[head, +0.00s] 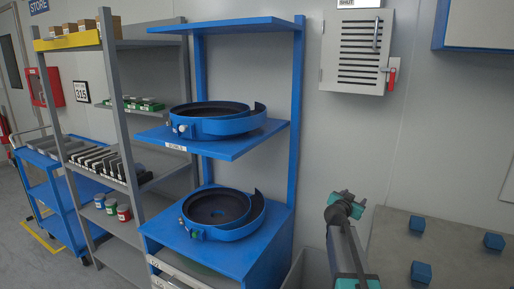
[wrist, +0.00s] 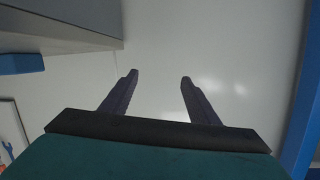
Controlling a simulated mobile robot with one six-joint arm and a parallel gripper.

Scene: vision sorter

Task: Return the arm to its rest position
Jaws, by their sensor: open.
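My gripper (wrist: 159,78) shows in the wrist view with its two dark fingers spread apart. Nothing is between them, and a plain pale wall fills the space beyond. In the head view my arm (head: 345,250) rises from the bottom edge, left of the grey table, with a dark and teal joint at its top. I cannot make out the gripper fingers in the head view.
Several blue cubes (head: 421,272) sit on the grey table (head: 455,255) at right. A blue stand (head: 298,130) holds two round blue bowls (head: 222,212). A grey rack (head: 118,120) and blue cart (head: 65,208) stand left. A wall box (head: 350,60) has a red handle.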

